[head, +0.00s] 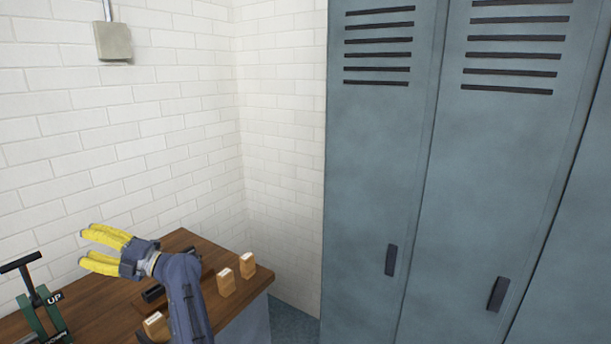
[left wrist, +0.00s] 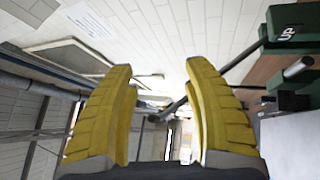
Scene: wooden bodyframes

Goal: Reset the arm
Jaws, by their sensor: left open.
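My left gripper (head: 103,249) has yellow fingers and a blue-grey arm. It is raised over the left part of the wooden table (head: 246,299), pointing left. Its two fingers are apart with nothing between them. In the left wrist view the left gripper (left wrist: 163,110) also shows open and empty, with the white wall beyond it. My right gripper is in neither view.
A green device with a black T-handle (head: 38,300) and an "UP" label stands at the table's left. Small wooden blocks (head: 226,283) stand near the table's right edge. Blue lockers (head: 380,170) fill the right side. A grey box (head: 113,41) hangs on the white brick wall.

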